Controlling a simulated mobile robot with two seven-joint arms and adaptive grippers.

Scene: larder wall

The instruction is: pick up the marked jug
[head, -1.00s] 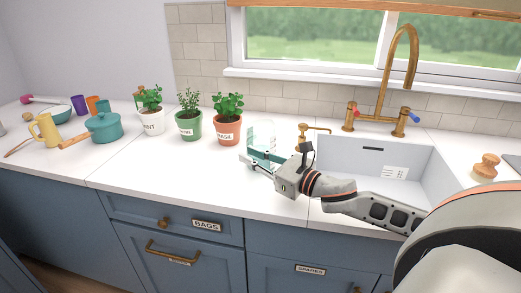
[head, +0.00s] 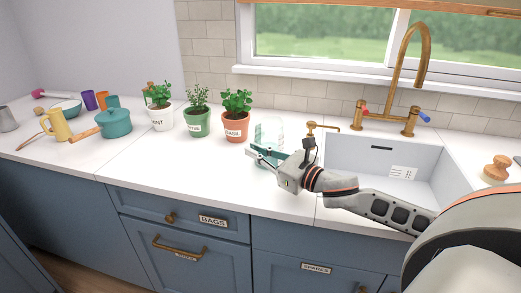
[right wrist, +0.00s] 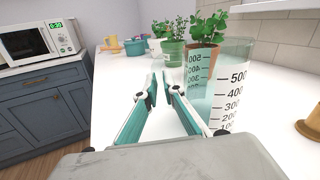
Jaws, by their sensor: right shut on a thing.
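The marked jug (head: 269,128) is clear, with dark measuring numbers. It stands on the white counter left of the sink, in front of the tiled wall. In the right wrist view, the jug (right wrist: 238,70) fills the right side, its scales reading up to 500. My right gripper (head: 258,153) is at the near side of the jug, low against it. In the right wrist view, the teal fingers (right wrist: 160,90) are close together, the right one next to the jug's wall. They are shut on the jug, but its clear wall hides the exact contact. My left gripper is not in view.
Potted herbs, including the terracotta pot (head: 235,128), stand left of the jug. A brass dispenser (head: 316,130) is close on its right, before the sink (head: 390,170). A teal pot (head: 115,123) and yellow jug (head: 59,126) stand further left. The front counter is clear.

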